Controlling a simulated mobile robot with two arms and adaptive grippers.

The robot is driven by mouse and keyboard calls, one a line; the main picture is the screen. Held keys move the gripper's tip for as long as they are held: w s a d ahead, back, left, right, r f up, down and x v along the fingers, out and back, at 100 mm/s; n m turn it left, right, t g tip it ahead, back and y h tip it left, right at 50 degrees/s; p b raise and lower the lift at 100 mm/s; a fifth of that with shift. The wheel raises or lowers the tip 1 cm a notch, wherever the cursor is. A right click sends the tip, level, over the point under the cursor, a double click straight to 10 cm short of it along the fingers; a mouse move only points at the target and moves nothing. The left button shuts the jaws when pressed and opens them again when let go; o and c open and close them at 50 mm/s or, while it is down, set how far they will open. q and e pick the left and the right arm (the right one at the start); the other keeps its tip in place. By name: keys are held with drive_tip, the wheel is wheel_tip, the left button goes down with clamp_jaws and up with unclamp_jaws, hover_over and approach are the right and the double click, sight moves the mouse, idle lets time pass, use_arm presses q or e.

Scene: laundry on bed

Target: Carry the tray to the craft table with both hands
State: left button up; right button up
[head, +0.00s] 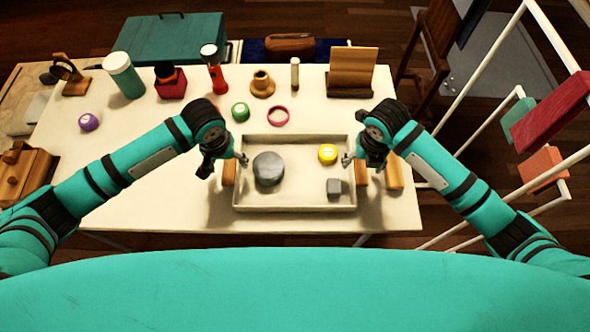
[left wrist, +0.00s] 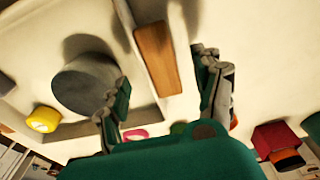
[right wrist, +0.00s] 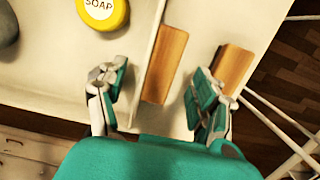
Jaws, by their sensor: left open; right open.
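The cream tray (head: 295,209) lies on the white table, with wooden handles at its left (head: 229,173) and right (head: 361,173) ends. In it are a dark grey round object (head: 268,169), a yellow soap tin (head: 327,154) and a small grey block (head: 334,187). My left gripper (head: 226,166) is open at the left handle; the left wrist view shows that handle (left wrist: 157,58) ahead between the spread fingers. My right gripper (head: 354,162) is open at the right handle; the right wrist view shows that handle (right wrist: 164,65) between the fingers. I cannot tell whether either touches.
Behind the tray stand a green tin (head: 240,111), a pink ring (head: 278,116), a red torch (head: 214,72) and a wooden stand (head: 352,70). A wooden block (head: 394,172) lies right of the right handle. A white rack (head: 500,110) stands at the right.

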sight(230, 167)
use_arm(q)
drive_tip(key=shift+w+f, duration=0.15)
drive_tip(key=shift+f, duration=1.7)
use_arm(e)
drive_tip(key=shift+w+f, duration=0.15)
drive_tip(key=shift+f, duration=0.8)
drive_tip(key=shift+w+f, duration=0.1)
drive_tip(key=shift+f, duration=0.8)
use_arm(q)
clamp_jaws()
use_arm(e)
clamp_jaws()
use_arm(q)
drive_tip(key=shift+r, duration=0.1)
use_arm(e)
drive_tip(key=shift+r, duration=0.1)
